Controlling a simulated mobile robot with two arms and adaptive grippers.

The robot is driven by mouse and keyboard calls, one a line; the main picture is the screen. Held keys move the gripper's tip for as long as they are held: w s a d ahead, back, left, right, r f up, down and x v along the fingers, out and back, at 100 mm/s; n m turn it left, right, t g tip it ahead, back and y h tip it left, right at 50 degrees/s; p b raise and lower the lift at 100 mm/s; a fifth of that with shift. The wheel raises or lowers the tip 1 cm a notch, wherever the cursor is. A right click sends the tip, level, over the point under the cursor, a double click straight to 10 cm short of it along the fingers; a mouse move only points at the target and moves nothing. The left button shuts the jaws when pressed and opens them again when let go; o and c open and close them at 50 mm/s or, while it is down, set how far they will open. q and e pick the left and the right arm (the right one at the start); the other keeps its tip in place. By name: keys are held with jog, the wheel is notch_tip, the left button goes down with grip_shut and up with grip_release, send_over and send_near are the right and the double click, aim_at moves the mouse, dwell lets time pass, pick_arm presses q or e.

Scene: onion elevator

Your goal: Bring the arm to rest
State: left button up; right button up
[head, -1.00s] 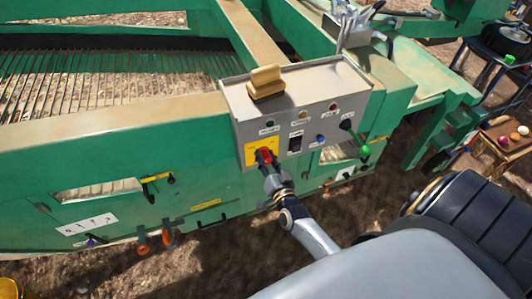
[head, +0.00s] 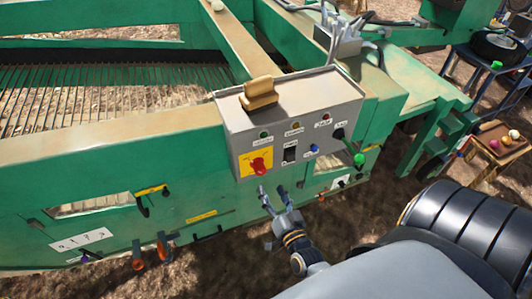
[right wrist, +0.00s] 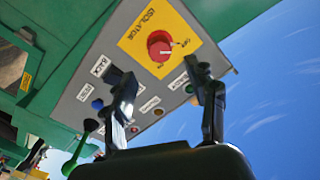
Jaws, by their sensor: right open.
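My right gripper (head: 273,190) is open and empty, just below and in front of the grey control box (head: 225,125). The box has a yellow plate with a red isolator knob (head: 260,162). In the right wrist view, the red knob (right wrist: 159,47) shows between and beyond the two spread fingers (right wrist: 160,80), clear of them. My right arm reaches in from the lower right of the head view. My left gripper is not in view.
The box also carries a black switch (head: 290,154), a blue button (head: 314,149) and a green-tipped lever (head: 352,147). A tan block (head: 260,94) sits on top. Orange-handled parts (head: 163,247) hang along the green machine. Open dirt ground lies below the box.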

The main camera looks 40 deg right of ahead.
jog(key=shift+v, duration=1.1)
jog(key=s+a+f+n+g+y+b, duration=0.1)
jog(key=s+a+f+n+g, duration=0.2)
jog(key=f, duration=0.6)
jog(key=s+a+f+n+g+y+b, duration=0.15)
jog(key=s+f, duration=0.25)
jog(key=f, duration=0.6)
jog(key=s+a+f+n+g+y, duration=0.2)
jog(key=s+a+f+g, duration=0.15)
jog(key=f, duration=0.55)
jog(key=s+f+n+g+b, duration=0.1)
jog(key=s+f+n+g, duration=0.1)
jog(key=s+f+g, duration=0.2)
jog(key=s+d+f+n+g+b, duration=0.1)
jog(key=s+f+g, duration=0.3)
jog(key=s+f, duration=0.6)
jog(key=s+n, duration=0.1)
jog(key=s, duration=0.6)
jog(key=shift+s+d, duration=0.3)
jog(key=shift+s, duration=0.05)
jog(key=shift+s+d+f+n+g+h, duration=0.1)
jog(key=shift+s+f+n+g+h, duration=0.15)
jog(key=shift+s+g, duration=0.1)
jog(key=shift+c, duration=0.2)
